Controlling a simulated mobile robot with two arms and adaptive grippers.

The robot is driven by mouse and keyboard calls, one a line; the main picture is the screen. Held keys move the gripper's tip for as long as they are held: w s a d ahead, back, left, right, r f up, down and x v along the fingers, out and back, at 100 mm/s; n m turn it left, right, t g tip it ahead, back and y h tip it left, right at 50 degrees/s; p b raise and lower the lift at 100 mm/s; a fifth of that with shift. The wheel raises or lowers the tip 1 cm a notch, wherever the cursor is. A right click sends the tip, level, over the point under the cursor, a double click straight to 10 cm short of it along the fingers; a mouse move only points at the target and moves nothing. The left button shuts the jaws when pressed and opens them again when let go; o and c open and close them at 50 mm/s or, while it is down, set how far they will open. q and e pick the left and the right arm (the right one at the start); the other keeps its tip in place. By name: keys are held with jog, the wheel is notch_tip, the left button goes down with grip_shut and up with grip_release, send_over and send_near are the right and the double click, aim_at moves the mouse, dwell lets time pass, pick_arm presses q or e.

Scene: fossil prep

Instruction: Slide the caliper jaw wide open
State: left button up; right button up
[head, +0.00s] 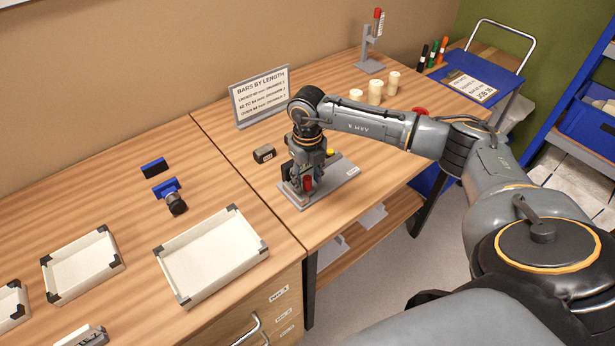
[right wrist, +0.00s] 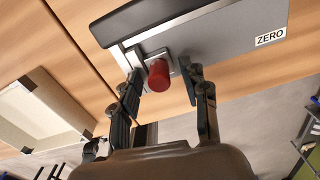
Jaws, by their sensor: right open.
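The caliper is a flat grey plate (head: 343,178) lying near the front edge of the right-hand table, with a red knob (head: 308,184) at its left part. In the right wrist view the plate (right wrist: 235,52) carries a ZERO label, and the red knob (right wrist: 158,76) stands on a small grey slide block near a dark jaw piece. My right gripper (head: 303,182) is over the left part of the caliper. In the right wrist view its open fingers (right wrist: 164,80) are on either side of the knob, with a visible gap on the right. My left gripper is not in view.
A dark block (head: 264,155) lies left of the caliper, before a sign headed BARS BY LENGTH (head: 260,96). Several cream cylinders (head: 375,92) stand behind my right arm. White trays with black corners (head: 165,254) are on the left table, near a blue-and-black device (head: 166,187).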

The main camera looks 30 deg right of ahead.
grip_shut()
jog(key=d+b, duration=0.1)
jog(key=d, duration=0.2)
jog(key=d+b, duration=0.1)
jog(key=d, duration=0.1)
jog(key=d+b, duration=0.1)
jog(key=d, duration=0.2)
jog(key=shift+w+d, duration=0.35)
grip_release()
notch_tip(320, 180, up, 12)
dwell(0.7)
